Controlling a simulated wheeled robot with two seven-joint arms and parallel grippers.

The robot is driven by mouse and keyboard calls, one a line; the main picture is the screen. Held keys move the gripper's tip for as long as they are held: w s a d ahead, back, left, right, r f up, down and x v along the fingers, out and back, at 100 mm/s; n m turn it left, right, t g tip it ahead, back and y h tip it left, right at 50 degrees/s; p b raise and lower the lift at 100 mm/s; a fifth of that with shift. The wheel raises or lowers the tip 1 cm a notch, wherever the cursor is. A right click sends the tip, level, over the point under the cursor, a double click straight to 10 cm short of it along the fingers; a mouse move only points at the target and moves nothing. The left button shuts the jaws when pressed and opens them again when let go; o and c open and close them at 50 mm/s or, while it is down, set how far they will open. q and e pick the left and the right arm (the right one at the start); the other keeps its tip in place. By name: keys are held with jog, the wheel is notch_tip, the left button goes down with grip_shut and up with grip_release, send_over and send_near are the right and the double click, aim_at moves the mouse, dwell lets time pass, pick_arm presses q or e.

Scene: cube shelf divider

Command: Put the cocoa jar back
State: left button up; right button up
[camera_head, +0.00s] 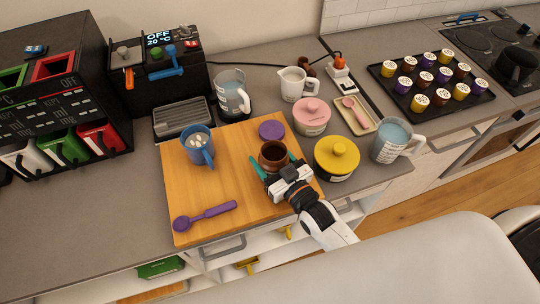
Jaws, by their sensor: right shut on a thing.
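A brown open-topped jar (272,152), which appears to be the cocoa jar, is at the right part of the wooden board (231,184). My right gripper (273,166) is shut on it, with one teal finger on each side. The gripper hides the jar's lower part, so I cannot tell whether it touches the board. A round purple lid (271,130) lies just behind the jar, apart from it. My left gripper is not in view.
A blue mug (197,147) and a purple spoon (205,216) are on the board. A yellow lidded pot (337,158), a pink lidded pot (311,116) and a glass jug (393,140) stand to the right. Machines (155,72) stand at the left. Shelves (225,272) open below the counter.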

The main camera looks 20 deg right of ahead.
jog(key=shift+f, duration=0.15)
jog(key=o, duration=1.1)
jog(key=shift+r, duration=0.25)
jog(key=b+v, duration=0.1)
jog(key=v, duration=0.4)
jog(key=b+v, duration=0.1)
jog(key=v, duration=0.4)
jog(key=shift+s+f+b, duration=0.2)
jog(key=shift+s+b, duration=0.05)
jog(key=shift+b, duration=0.05)
jog(key=shift+v, duration=0.75)
jog(key=shift+r, duration=0.1)
